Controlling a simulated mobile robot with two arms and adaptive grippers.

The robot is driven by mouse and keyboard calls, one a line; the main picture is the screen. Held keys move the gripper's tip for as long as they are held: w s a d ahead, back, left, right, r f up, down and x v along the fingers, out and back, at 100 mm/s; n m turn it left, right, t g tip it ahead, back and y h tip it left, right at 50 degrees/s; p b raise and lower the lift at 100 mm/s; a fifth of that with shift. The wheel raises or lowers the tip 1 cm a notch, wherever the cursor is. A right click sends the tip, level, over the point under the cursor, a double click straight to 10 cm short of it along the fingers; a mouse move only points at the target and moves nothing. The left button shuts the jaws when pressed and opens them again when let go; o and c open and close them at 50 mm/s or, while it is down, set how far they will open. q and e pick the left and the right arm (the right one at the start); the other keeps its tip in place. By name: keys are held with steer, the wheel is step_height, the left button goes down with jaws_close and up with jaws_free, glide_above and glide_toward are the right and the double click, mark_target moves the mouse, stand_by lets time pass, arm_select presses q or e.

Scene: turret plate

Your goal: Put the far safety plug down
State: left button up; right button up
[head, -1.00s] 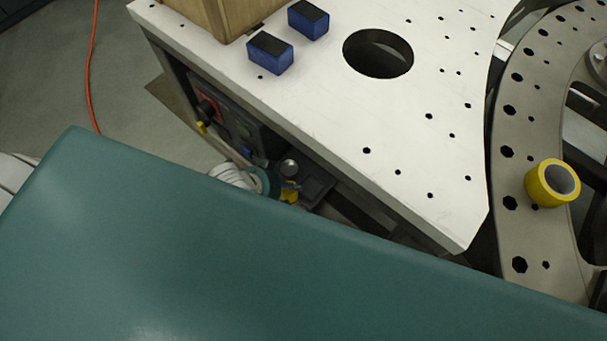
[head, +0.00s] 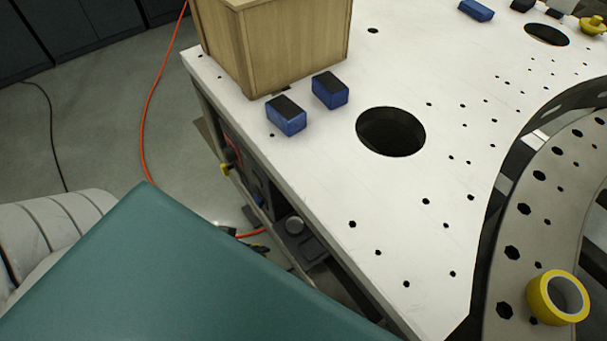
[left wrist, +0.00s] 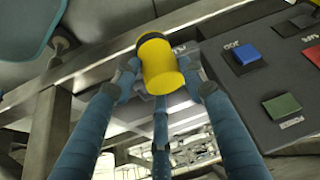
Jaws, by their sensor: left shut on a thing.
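In the left wrist view, my left gripper (left wrist: 165,82) is shut on a yellow plug (left wrist: 160,66), a cylinder with a dark rim at its upper end. The blue fingers close on it from both sides. It is beside a dark control panel (left wrist: 262,90) with a blue button and a green button; I cannot tell whether it touches anything else. In the head view, this gripper and its plug are not clearly seen by the teal edge. A small yellow piece (head: 226,169) shows at the panel under the table's left edge. My right gripper is in neither view.
The white holed table (head: 310,180) bears a wooden crate (head: 275,45) and two blue blocks (head: 287,115) (head: 330,90). A yellow tape roll (head: 558,298) lies on the curved metal ring at right. An orange cable (head: 150,110) runs along the floor. Much of the tabletop front is clear.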

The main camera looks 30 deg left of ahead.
arm_select(q)
steer(key=shift+w+a+r, duration=0.1)
steer(key=shift+w+r, duration=0.05)
steer(key=shift+w, duration=1)
steer(key=w+f, duration=0.1)
steer(key=w, duration=0.3)
steer(key=w+d+f+p, duration=0.1)
steer(key=w, duration=0.4)
steer(key=w+d+f, duration=0.1)
steer(key=w, duration=0.4)
steer(key=shift+w+d+f+p, duration=0.15)
steer(key=shift+w+f+p, duration=0.1)
steer(key=shift+p, duration=0.05)
steer(key=shift+f, duration=0.4)
steer(key=o, duration=1.4)
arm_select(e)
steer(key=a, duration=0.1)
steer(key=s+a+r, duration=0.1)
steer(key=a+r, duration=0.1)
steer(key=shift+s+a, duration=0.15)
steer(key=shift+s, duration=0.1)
